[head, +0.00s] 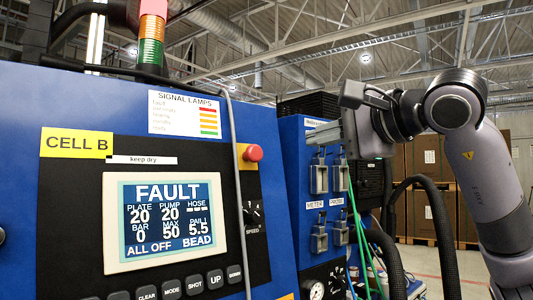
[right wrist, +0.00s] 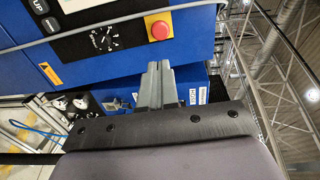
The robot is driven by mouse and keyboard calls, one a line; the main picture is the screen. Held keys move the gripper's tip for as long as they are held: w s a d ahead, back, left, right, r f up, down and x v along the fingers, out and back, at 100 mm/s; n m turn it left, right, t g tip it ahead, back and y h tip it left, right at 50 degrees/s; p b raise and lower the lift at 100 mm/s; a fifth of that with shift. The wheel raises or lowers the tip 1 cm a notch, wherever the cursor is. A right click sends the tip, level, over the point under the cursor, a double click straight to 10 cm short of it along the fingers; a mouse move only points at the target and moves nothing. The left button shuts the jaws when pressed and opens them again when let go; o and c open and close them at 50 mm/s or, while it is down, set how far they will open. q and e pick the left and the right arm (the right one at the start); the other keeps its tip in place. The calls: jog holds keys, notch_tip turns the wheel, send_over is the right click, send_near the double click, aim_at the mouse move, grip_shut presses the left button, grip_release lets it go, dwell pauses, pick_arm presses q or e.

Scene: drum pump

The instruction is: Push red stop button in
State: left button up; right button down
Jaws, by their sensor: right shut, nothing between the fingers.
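The red stop button (head: 253,152) sits on a yellow plate at the upper right of the blue panel marked CELL B. It stands out from the plate. It also shows in the right wrist view (right wrist: 159,30), ahead of the fingers. My right gripper (head: 312,135) is to the right of the button in the head view, with its fingers pointing left. In the right wrist view its fingers (right wrist: 158,68) are together and empty, apart from the button in the picture. My left gripper is in neither view.
A grey cable (head: 236,140) runs down the panel just left of the button. The display (head: 165,220) reads FAULT. A speed dial (head: 253,213) is below the button. Blue cabinets with grey connectors (head: 319,178), green lines and black hoses (head: 435,205) stand to the right.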

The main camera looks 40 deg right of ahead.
aim_at(257, 153)
jog(key=w, duration=0.4)
jog(key=w+f+p, duration=0.1)
jog(key=w, duration=0.4)
jog(key=w+a, duration=0.1)
jog(key=w, duration=0.3)
jog(key=shift+w+a+f+p, duration=0.1)
jog(key=shift+w+f+p, duration=0.1)
jog(key=shift+p, duration=0.15)
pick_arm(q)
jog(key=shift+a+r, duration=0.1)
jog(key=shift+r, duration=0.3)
pick_arm(e)
jog(key=shift+w+f, duration=0.1)
jog(key=shift+w, duration=0.15)
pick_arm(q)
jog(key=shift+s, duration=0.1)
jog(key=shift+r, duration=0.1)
pick_arm(e)
jog(key=shift+w, duration=0.1)
